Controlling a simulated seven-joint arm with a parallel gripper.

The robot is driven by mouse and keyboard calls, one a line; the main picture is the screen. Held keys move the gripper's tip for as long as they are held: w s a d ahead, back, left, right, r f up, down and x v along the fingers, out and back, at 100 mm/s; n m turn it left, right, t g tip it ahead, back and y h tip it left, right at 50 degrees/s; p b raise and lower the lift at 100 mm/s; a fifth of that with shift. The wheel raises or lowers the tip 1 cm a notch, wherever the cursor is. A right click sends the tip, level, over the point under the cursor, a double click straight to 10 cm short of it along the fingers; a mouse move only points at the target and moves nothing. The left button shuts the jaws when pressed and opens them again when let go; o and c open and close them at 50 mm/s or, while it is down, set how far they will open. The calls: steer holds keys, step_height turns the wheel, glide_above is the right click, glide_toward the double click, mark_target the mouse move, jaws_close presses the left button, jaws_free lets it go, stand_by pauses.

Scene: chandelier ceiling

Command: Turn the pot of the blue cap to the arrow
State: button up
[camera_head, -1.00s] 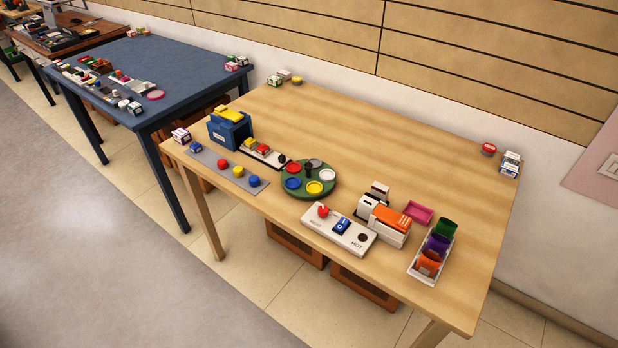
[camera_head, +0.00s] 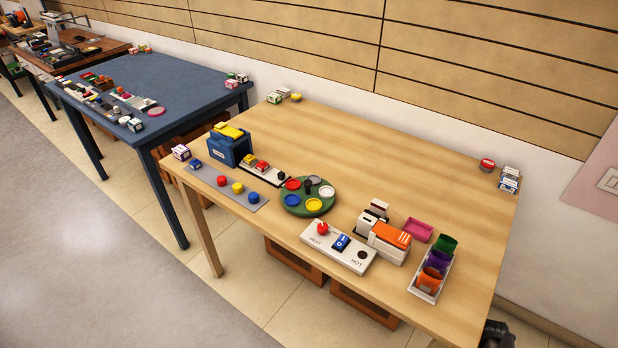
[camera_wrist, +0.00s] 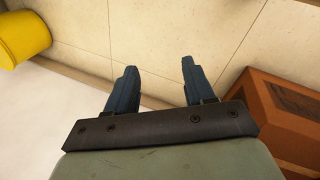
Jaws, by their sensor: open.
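A round green turntable (camera_head: 302,210) stands at the front middle of the wooden table. On it are a red pot (camera_head: 293,184), a blue pot (camera_head: 292,199), a yellow pot (camera_head: 313,205), a pale pot (camera_head: 327,191) and a dark upright knob (camera_head: 308,187). A grey mat (camera_head: 208,177) to its left bears a red cap (camera_head: 221,181), a yellow cap (camera_head: 238,188) and a blue cap (camera_head: 253,197). I cannot make out an arrow. My gripper (camera_wrist: 158,66) is open and empty in the wrist view, over the floor and away from the turntable.
A blue box (camera_head: 230,148) and a strip of small blocks (camera_head: 262,167) stand left of the turntable. A white switch panel (camera_head: 338,247) and an orange-topped box (camera_head: 390,236) stand to its right. The table's back middle is clear. A wooden crate (camera_wrist: 285,110) is below.

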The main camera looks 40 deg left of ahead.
steer(key=w+r+n+t+h, duration=0.1)
steer(key=w+r+n+t, duration=0.3)
steer(key=w+r, duration=1.15)
steer(key=w+r+n+t, duration=0.2)
steer(key=w+r+t, duration=0.3)
steer(key=w+r, duration=1)
steer(key=w+a+r+n+t, duration=0.1)
steer(key=w+a+r+t, duration=0.1)
steer(key=w+a+r, duration=0.5)
steer(key=w+a+r+n+t+y, duration=0.1)
steer(key=w+a+r+n, duration=0.3)
steer(key=r, duration=0.6)
steer(key=w+a+r+m+t, duration=0.1)
steer(key=w+a+r+t, duration=0.1)
steer(key=w+a+r, duration=0.45)
steer(key=s+a+r+g+y, duration=0.15)
steer(key=s+a, duration=0.45)
steer(key=a, duration=0.7)
steer(key=n+g+y, duration=0.2)
steer(key=n+g, duration=0.6)
steer(key=g, duration=0.6)
glide_toward(309, 182)
steer(key=shift+t, duration=0.25)
step_height(309, 182, down, 8)
steer(key=shift+s+a+f, duration=0.1)
steer(key=shift+s+a, duration=0.05)
